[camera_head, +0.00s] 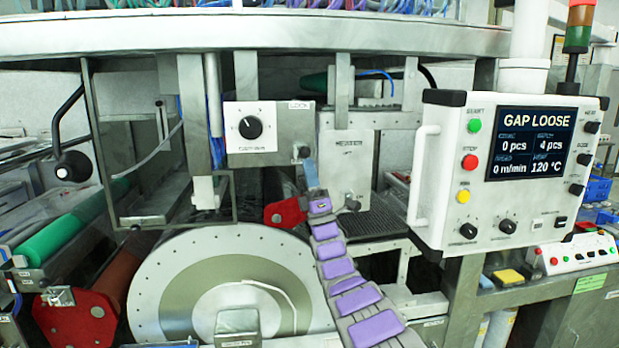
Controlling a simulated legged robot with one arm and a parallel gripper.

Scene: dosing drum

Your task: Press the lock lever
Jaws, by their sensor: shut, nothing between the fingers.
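The lock lever (310,172) is a small blue-grey bar. My gripper is shut and looks empty. The fingertips are too small to make out, and I cannot tell whether they touch the lever.
A control box (510,170) with a screen reading GAP LOOSE stands at the right. A large pale disc (170,275) fills the lower middle. A red bracket (285,213) is close to the left of my gripper. The white knob panel (252,128) is above left.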

